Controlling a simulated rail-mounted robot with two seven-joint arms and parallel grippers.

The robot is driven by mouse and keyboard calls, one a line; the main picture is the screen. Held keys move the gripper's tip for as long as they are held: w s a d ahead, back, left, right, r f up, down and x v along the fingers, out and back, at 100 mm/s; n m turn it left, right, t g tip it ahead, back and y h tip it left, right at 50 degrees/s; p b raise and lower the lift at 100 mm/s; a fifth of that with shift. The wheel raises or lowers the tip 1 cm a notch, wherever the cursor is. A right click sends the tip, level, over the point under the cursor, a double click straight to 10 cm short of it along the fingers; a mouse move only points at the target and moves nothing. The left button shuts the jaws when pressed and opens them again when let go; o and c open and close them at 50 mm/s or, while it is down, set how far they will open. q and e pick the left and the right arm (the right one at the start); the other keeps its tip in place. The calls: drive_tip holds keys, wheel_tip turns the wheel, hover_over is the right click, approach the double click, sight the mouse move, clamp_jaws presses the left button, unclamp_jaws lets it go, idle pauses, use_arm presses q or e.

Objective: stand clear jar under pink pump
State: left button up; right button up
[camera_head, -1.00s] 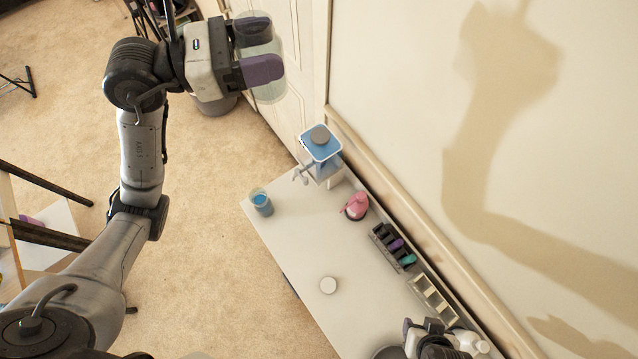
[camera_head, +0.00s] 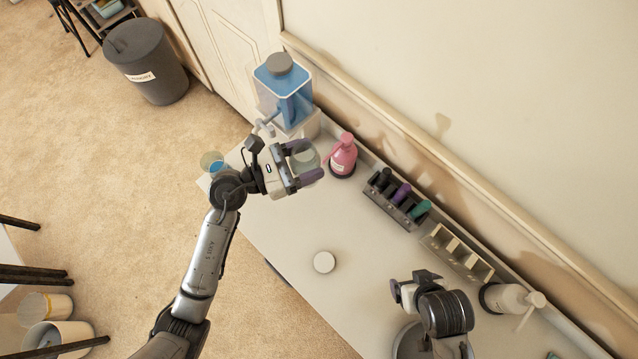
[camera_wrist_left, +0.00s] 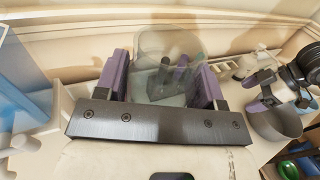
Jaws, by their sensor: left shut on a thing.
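The clear jar (camera_head: 306,157) is between the purple-padded fingers of my left gripper (camera_head: 303,170), which is shut on it. It appears close to the pink pump bottle (camera_head: 343,157), on its left near the nozzle; I cannot tell whether the jar touches the table. In the left wrist view the see-through jar (camera_wrist_left: 165,75) stands between both fingers (camera_wrist_left: 160,85). The pink pump is not clearly seen there. My right gripper (camera_head: 408,287) is over the front right of the table; its opening is unclear.
A blue-filled dispenser (camera_head: 287,95) stands behind my left gripper. A cup with blue liquid (camera_head: 213,163) is at the table's left corner. A rack of dark, purple and green bottles (camera_head: 398,198), a sectioned tray (camera_head: 458,250) and a white pump bottle (camera_head: 508,298) line the wall. A white disc (camera_head: 324,262) lies mid-table.

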use_arm(q)
drive_tip(key=w+d+f+n+t+y+b, duration=0.1)
drive_tip(key=d+f+n+t, duration=0.1)
drive_tip(key=d+f, duration=0.45)
drive_tip(key=w+d+f+n+t+y+b, duration=0.1)
drive_tip(key=d+f+t+y, duration=0.15)
drive_tip(key=f, duration=0.65)
drive_tip(key=w+a+f+n+t+y, duration=0.1)
drive_tip(key=w+f+n+t+y, duration=0.1)
drive_tip(key=f, duration=0.1)
drive_tip(key=w+a+f+n+t+y, duration=0.1)
drive_tip(key=f+n+y, duration=0.1)
drive_tip(key=shift+a+t, duration=0.35)
drive_tip(key=shift+w+a+f+n+t+y+b, duration=0.35)
drive_tip(key=shift+a+f+n+y+b, duration=0.25)
drive_tip(key=shift+a+y, duration=0.15)
drive_tip(key=shift+w+a+f+n+t+y+b, duration=0.35)
drive_tip(key=shift+a+f+n+y+b, duration=0.15)
drive_tip(key=shift+a+f+y+b, duration=0.15)
use_arm(e)
drive_tip(key=shift+d+f, duration=0.15)
drive_tip(key=shift+f, duration=2.85)
drive_tip(key=shift+f, duration=0.1)
